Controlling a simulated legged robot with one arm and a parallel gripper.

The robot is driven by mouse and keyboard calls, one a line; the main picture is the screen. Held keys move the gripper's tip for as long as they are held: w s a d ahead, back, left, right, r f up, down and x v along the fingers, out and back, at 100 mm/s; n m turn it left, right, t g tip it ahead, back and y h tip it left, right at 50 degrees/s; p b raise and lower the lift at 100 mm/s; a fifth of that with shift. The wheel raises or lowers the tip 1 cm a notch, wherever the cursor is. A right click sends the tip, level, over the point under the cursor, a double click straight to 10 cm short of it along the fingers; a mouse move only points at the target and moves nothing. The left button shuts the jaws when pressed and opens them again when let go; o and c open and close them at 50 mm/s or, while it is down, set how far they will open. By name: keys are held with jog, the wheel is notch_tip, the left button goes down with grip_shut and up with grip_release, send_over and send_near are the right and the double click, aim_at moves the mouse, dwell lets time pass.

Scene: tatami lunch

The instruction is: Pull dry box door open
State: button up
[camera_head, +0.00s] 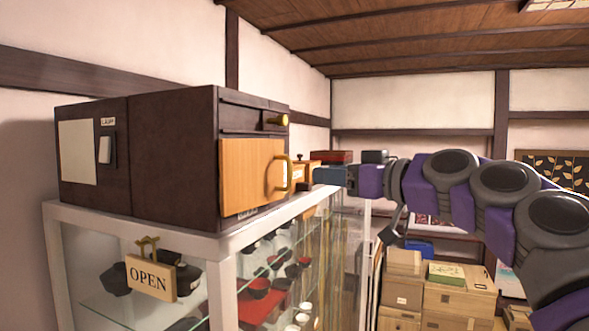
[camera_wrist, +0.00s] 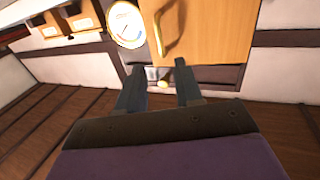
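The dry box (camera_head: 172,155) is a dark brown cabinet on a white-framed glass display case. Its light wooden door (camera_head: 240,176) looks shut and carries a curved brass handle (camera_head: 288,173). My gripper (camera_head: 318,174) is just right of the handle in the head view, apparently apart from it. In the wrist view my gripper (camera_wrist: 158,72) is open, with its two dark fingers apart and nothing held. The door (camera_wrist: 215,30) and handle (camera_wrist: 170,36) lie beyond the fingertips there. A brass knob (camera_wrist: 164,84) shows between the fingers; it is above the door in the head view (camera_head: 277,119).
The glass display case (camera_head: 135,226) holds dark and red bowls, with an OPEN sign (camera_head: 151,279) on its front. Stacked wooden boxes (camera_head: 445,294) stand at the lower right. A round white dial (camera_wrist: 126,24) is beside the door in the wrist view.

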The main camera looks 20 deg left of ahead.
aim_at(265, 174)
jog(key=p+x, duration=0.1)
jog(key=x, duration=0.8)
jog(key=shift+a+p, duration=0.3)
jog(key=shift+w, duration=0.1)
jog(key=shift+c, duration=0.4)
grip_shut()
dwell(0.6)
